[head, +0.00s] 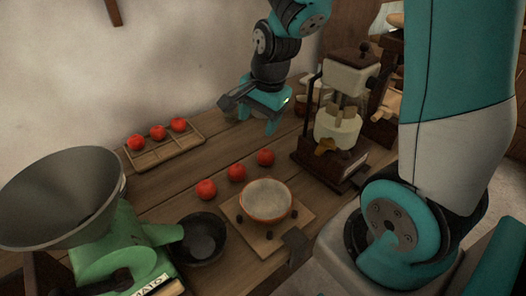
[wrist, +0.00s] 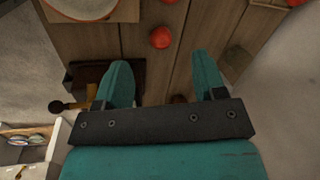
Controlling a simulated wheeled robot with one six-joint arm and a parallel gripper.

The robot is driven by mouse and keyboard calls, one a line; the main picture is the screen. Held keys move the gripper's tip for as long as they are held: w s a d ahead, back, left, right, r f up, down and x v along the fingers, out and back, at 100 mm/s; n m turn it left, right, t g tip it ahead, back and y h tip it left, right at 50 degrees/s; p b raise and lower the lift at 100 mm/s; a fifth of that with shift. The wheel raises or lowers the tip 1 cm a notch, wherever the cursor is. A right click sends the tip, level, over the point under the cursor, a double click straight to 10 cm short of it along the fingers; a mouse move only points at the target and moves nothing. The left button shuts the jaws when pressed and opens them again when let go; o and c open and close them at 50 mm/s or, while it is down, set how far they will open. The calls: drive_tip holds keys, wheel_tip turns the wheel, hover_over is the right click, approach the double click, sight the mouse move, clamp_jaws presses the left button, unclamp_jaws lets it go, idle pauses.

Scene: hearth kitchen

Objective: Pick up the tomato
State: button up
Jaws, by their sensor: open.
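Three red tomatoes lie in a diagonal row on the wooden table: one near the black bowl (head: 206,190), a middle one (head: 236,172) and one nearest the grinder (head: 266,157). Several more sit on a wooden tray (head: 182,148) by the wall, including a tomato (head: 157,132). My gripper (head: 257,120) is open and empty, pointing down above the table behind the row. In the wrist view a tomato (wrist: 161,37) shows just beyond the gap between my open fingertips (wrist: 162,62), apart from both. Another tomato is partly cut off at the top edge.
A cream bowl (head: 268,197) stands on a wooden board (head: 268,238) in front of the tomatoes. A grinder (head: 338,130) stands to the right. A black bowl (head: 203,252) and a green mill (head: 108,250) with a grey hopper are at the left front.

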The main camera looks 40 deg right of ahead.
drive_tip(key=w+d+f+m+h, duration=0.1)
drive_tip(key=w+d+f+m, duration=0.15)
drive_tip(key=d+m, duration=0.3)
drive_tip(key=p, duration=0.1)
hover_over(266, 156)
drive_tip(key=s, duration=0.1)
drive_tip(key=shift+n, duration=0.25)
drive_tip(key=f, duration=1)
drive_tip(key=shift+s+a+f, duration=0.15)
drive_tip(key=shift+s, duration=0.05)
drive_tip(key=shift+w+d+f+p, duration=0.1)
drive_tip(key=shift+w+f+p, duration=0.15)
drive_tip(key=shift+f, duration=0.8)
drive_tip(key=shift+w+d+f+p, duration=0.1)
drive_tip(key=shift+w+f, duration=0.15)
drive_tip(key=shift+f, duration=0.75)
drive_tip(key=shift+w+f+p, duration=0.2)
drive_tip(key=shift+w+f, duration=0.05)
drive_tip(key=shift+f, duration=0.8)
drive_tip(key=c, duration=0.7)
wheel_tip(266, 156, up, 20)
drive_tip(key=shift+r+b, duration=0.1)
drive_tip(key=shift+b, duration=0.35)
